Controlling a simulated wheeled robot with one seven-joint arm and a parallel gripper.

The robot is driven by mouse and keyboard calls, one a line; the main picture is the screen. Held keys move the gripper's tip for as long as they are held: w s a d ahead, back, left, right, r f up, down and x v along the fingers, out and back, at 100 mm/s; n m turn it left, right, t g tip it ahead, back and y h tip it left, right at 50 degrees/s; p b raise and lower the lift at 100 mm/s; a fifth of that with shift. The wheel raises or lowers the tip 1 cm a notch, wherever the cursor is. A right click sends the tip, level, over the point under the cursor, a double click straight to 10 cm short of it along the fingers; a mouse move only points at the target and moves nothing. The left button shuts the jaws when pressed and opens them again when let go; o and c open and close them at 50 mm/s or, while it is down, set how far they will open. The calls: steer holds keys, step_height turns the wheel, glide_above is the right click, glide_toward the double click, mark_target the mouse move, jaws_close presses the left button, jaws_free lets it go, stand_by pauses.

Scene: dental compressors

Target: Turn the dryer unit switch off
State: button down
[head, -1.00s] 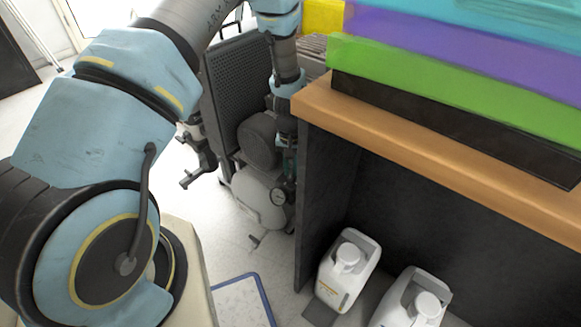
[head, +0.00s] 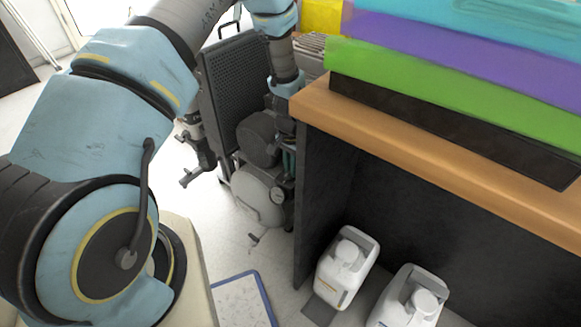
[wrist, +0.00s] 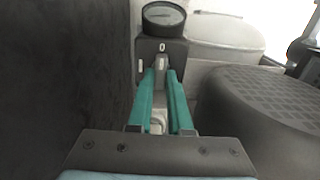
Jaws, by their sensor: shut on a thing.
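The dryer unit switch is a grey knob (wrist: 161,63) on a dark switch plate (wrist: 177,50) in the wrist view. A white "0" is marked above the knob and a white mark is to its left. The knob looks upright, roughly in line with the "0". My gripper (wrist: 162,78) has its green fingers shut on the knob, one on each side. The lower part of the knob is partly hidden between the fingers. In the head view my gripper (head: 288,160) is beside the compressor, partly hidden by the counter; the switch cannot be made out there.
A round gauge (wrist: 163,15) sits just above the switch. A dark ribbed motor cover (wrist: 262,105) is close on the right, and a dark panel fills the left. In the head view, a wooden counter (head: 400,135) stands right of the arm, with white jugs (head: 343,268) below.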

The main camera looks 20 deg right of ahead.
stand_by(0.3)
steer(key=c, duration=0.8)
jaws_free()
steer(key=shift+c, duration=0.2)
steer(key=shift+r, duration=0.1)
step_height(320, 180, up, 11)
steer(key=shift+f, duration=0.2)
